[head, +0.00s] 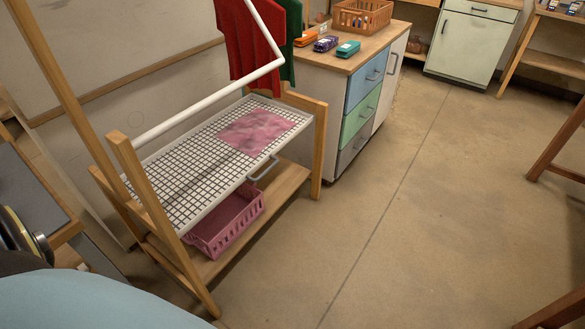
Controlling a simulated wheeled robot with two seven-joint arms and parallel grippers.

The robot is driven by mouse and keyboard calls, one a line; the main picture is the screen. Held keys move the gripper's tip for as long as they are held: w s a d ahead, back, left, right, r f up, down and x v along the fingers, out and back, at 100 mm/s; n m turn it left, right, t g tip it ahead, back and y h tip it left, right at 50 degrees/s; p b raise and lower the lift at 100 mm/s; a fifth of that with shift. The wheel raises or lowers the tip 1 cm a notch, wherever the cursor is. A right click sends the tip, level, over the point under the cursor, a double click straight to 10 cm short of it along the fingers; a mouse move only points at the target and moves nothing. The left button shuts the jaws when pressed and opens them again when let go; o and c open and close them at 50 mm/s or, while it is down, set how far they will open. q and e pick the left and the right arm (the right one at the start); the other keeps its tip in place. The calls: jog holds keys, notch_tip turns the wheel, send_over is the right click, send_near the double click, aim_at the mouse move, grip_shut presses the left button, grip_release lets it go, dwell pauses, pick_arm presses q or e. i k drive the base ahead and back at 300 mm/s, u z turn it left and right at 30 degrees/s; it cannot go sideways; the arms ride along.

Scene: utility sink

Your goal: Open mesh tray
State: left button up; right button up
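The mesh tray (186,172) is a white-framed wire grid set in a wooden rack, left of the middle in the head view. A pink mottled cloth (257,131) lies flat on its far right part. A grey handle (263,168) sticks out from the tray's front edge. I cannot tell from this view whether the tray is pulled out at all. Neither gripper is in view.
A pink basket (226,222) sits on the rack's lower wooden shelf. A white rail and hanging red cloth (249,45) are above the tray. A drawer cabinet (361,98) stands behind. The floor (390,220) right of the rack is clear.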

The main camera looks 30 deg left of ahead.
aim_at(190, 177)
jog(key=z, duration=0.25)
jog(key=i, duration=0.95)
jog(key=u, duration=1.35)
